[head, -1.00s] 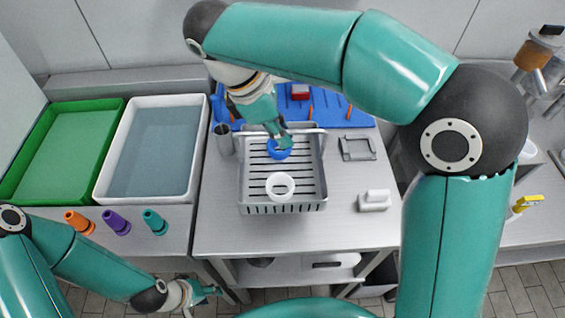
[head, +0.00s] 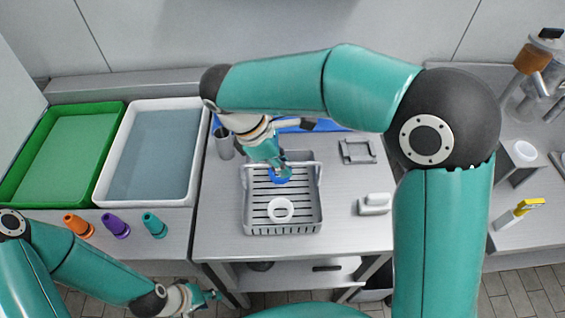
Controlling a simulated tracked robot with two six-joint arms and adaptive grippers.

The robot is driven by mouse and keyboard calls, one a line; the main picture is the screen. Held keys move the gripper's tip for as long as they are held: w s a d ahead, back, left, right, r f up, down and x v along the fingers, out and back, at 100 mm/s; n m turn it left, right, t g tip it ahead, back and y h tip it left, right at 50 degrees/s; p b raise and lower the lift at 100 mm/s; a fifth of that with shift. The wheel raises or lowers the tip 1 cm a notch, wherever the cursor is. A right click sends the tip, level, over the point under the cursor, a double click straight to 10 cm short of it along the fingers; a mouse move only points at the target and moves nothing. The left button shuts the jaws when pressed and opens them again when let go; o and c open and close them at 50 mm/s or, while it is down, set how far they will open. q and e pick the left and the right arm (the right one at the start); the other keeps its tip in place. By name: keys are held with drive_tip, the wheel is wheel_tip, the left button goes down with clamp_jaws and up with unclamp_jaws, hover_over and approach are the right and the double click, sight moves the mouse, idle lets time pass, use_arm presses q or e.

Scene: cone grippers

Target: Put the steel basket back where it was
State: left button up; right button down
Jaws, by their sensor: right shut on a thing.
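The steel basket (head: 254,216), a grey slatted basket, is over the front middle of the steel table, level. A white ring (head: 281,209) and a blue ring (head: 279,177) lie inside it. My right gripper (head: 284,168) reaches down from behind and is shut on the basket's rear handle bar (head: 306,163); its fingers partly hide the bar and the blue ring. I cannot tell whether the basket touches the table. My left gripper (head: 207,297) is low at the front left, away from the basket; its fingers are too small to read.
A green tub (head: 112,115) and a white tub (head: 203,125) stand left, with orange, purple and teal cones (head: 153,223) before them. A metal cup (head: 224,146) stands behind the basket. A grey frame (head: 357,151) and a white block (head: 374,204) lie right. My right arm hides the back.

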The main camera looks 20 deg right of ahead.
drive_tip(key=c, duration=1.3)
unclamp_jaws()
drive_tip(key=shift+f, duration=0.1)
drive_tip(key=v, duration=1.2)
drive_tip(key=shift+p, duration=0.35)
